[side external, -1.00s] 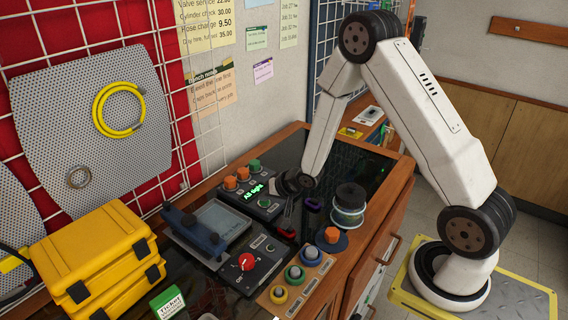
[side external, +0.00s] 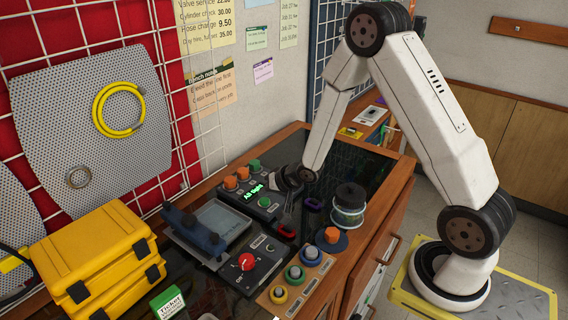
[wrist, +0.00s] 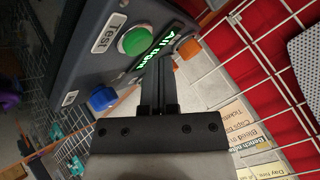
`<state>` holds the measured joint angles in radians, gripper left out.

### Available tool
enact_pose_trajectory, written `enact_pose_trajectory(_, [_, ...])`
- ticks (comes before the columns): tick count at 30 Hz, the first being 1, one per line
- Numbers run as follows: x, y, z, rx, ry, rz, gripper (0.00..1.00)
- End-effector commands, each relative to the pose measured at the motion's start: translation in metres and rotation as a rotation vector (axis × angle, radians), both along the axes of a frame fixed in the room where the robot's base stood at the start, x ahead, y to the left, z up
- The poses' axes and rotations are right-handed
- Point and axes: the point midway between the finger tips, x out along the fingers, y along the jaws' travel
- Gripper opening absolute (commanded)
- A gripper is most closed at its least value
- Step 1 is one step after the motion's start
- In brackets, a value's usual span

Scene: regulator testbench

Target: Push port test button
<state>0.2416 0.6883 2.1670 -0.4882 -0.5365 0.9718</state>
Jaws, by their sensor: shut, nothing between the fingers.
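A dark sloped panel (wrist: 85,55) fills the upper left of the wrist view. It carries a round green button (wrist: 134,41) beside a label reading "Test", and a lit green text display (wrist: 157,50). In the side view the panel (side external: 248,203) stands on the bench, and its display (side external: 254,191) seems to read "All tight". My gripper (wrist: 158,72) is shut and empty, its fingers pointing toward the panel beside the display.
A second panel with a red knob (side external: 246,262) stands in front. A dark-lidded jar (side external: 348,207) is to the right. A wire grid (wrist: 275,55) stands behind.

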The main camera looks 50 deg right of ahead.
Motion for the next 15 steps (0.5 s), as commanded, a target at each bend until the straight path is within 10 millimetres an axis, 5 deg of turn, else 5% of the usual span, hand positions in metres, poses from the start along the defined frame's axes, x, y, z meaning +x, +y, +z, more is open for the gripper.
enact_pose_trajectory(15, [0.0005,0.0,0.0064,-0.001,-0.001,0.001,0.0])
